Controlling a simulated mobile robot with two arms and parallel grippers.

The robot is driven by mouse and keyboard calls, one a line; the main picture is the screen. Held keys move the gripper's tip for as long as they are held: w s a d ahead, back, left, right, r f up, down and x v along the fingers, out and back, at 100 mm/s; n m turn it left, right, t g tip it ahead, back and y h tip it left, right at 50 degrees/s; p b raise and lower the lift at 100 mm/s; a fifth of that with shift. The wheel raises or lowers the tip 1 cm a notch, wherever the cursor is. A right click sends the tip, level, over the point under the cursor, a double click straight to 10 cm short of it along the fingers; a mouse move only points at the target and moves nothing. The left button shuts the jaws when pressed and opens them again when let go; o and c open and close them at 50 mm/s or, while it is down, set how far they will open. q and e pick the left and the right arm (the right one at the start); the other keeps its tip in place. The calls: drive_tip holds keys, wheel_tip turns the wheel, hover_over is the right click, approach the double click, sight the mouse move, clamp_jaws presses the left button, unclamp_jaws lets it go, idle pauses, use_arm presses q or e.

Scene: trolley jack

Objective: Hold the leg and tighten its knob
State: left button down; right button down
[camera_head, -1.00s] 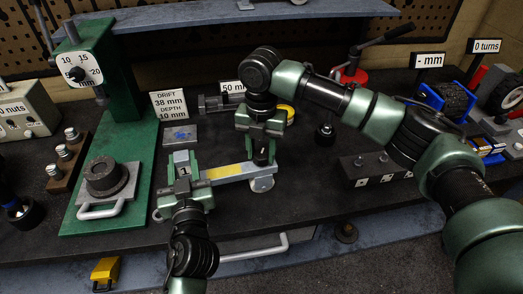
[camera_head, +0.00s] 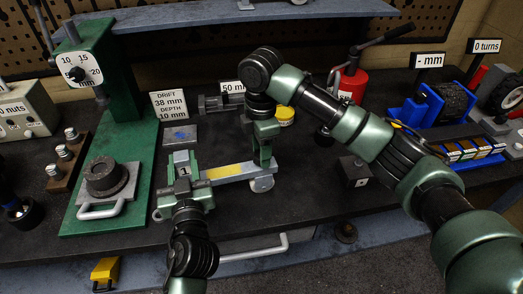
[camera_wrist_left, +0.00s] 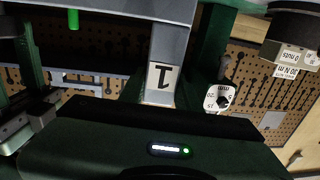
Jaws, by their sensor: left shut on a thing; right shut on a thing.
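The leg (camera_head: 232,171) is a grey bar with a yellow patch, lying low over the bench. My left gripper (camera_head: 182,164) is shut on that block; the marked block (camera_wrist_left: 164,70) also shows in the left wrist view. My right gripper (camera_head: 263,152) points down at the leg's right end and is shut. The knob is hidden by its fingers, which appear to be around it.
The green press (camera_head: 110,130) stands to the left, with a metal ring on its base. A grey tube handle (camera_head: 255,250) is in front of the leg. A yellow-lidded tin (camera_head: 285,115) sits behind my right gripper. A red jack (camera_head: 352,83) and blue trays (camera_head: 440,115) stand right.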

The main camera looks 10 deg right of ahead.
drive_tip(key=m, duration=1.7)
drive_tip(key=shift+w, duration=0.1)
drive_tip(key=m, duration=0.5)
drive_tip(key=shift+m, duration=0.4)
drive_tip(key=c, duration=0.9)
unclamp_jaws()
drive_tip(key=shift+r, duration=0.1)
